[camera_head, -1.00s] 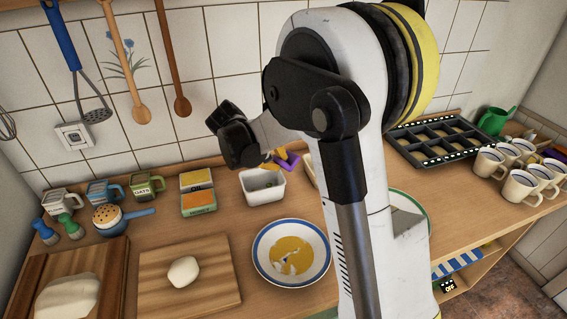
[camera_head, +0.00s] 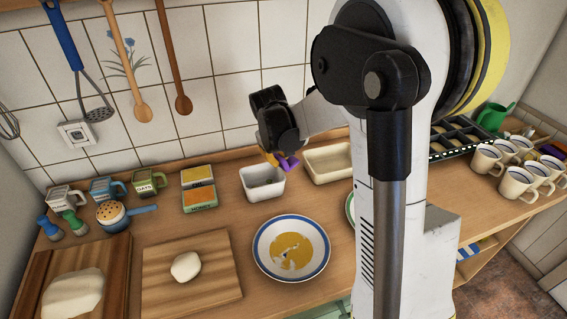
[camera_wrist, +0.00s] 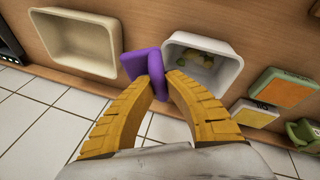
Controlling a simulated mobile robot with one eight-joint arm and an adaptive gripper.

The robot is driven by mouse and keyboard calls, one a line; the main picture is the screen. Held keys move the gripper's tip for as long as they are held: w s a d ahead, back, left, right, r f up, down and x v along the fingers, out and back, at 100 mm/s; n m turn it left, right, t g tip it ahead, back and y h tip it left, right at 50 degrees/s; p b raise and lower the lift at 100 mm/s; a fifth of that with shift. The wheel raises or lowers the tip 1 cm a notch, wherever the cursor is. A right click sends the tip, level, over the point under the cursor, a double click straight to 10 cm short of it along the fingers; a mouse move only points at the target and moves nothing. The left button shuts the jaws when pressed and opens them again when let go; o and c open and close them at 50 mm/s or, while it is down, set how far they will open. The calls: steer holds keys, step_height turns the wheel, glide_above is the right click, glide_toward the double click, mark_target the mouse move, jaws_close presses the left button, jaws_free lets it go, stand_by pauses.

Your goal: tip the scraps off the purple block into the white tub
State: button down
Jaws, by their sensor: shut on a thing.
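The purple block (camera_wrist: 140,65) is in my gripper (camera_wrist: 158,84), whose two yellow fingers are shut on it. In the wrist view it is tilted, beside the white tub (camera_wrist: 230,68) and close to its rim. In the head view the purple block (camera_head: 288,163) shows just below my gripper (camera_head: 279,158), above the right side of the white tub (camera_head: 262,194). Small green and yellowish scraps (camera_wrist: 196,60) lie inside the tub. I see no scraps on the visible face of the block; its other side is hidden.
An empty cream tray (camera_head: 327,166) stands right of the tub. A bowl (camera_head: 262,262) with yellow contents is in front. Spice boxes (camera_head: 198,188) stand to the left. A board with dough (camera_head: 172,286) is at front left. Mugs (camera_head: 520,182) stand at far right.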

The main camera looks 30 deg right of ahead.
steer(key=shift+s+d+f+t+y, duration=0.1)
steer(key=shift+t+y, duration=0.05)
steer(key=shift+y, duration=0.3)
steer(key=shift+d+f+t+y, duration=0.1)
steer(key=shift+t+y, duration=0.05)
steer(key=shift+y, duration=0.3)
steer(key=shift+a, duration=0.2)
steer(key=shift+m+y, duration=0.3)
steer(key=shift+f+t+y+b, duration=0.15)
steer(key=shift+t+y+b, duration=0.15)
steer(key=shift+b, duration=0.1)
steer(key=s+r, duration=0.1)
steer(key=s+r+p, duration=0.1)
steer(key=s, duration=0.1)
steer(key=s+a+r+p, duration=0.1)
steer(key=shift+s+r, duration=0.1)
steer(key=shift+s, duration=0.3)
